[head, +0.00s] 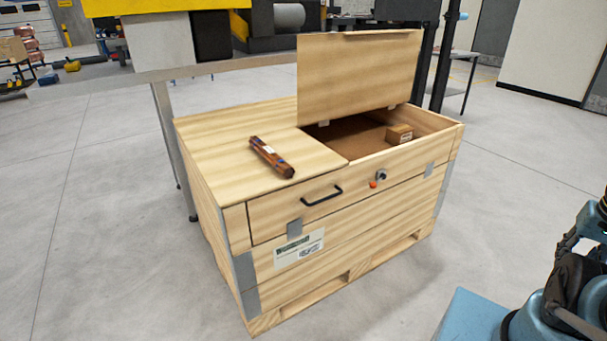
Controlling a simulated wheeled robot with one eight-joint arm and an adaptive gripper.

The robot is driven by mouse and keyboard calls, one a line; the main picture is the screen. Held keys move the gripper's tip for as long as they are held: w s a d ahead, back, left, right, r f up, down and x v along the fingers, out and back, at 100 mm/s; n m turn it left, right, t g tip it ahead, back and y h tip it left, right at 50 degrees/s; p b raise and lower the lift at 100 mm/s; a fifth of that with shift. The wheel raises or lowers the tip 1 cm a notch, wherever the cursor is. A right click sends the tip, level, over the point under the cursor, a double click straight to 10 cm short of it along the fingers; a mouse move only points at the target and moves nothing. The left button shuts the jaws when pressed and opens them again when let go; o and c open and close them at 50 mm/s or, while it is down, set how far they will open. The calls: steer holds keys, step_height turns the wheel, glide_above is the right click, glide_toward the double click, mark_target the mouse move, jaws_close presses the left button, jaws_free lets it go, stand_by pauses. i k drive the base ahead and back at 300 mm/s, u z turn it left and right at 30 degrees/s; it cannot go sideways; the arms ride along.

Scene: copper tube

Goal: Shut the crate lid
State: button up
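A pale wooden crate (345,217) stands on the floor in the middle of the head view. Its lid (355,75) is hinged at the back of the right half and stands up, open. The compartment under it (352,137) is open to view, with a small wooden block (399,134) inside near the front right. The left half of the crate's top is closed. My gripper is not in view; a bluish arm part that looks like mine shows at the lower right edge.
A copper-brown tube (271,157) lies on the crate's closed left top. A black handle (322,195) and an orange knob (373,184) stick out from the front. A machine with a grey frame (160,42) stands close behind.

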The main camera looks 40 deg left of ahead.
mark_target(343, 73)
steer(key=k, duration=1.3)
steer(key=u, duration=1.35)
steer(key=i, duration=1)
steer(key=u, duration=0.05)
steer(key=k, duration=0.65)
steer(key=z, duration=0.3)
steer(key=i, duration=0.65)
steer(key=z, duration=0.25)
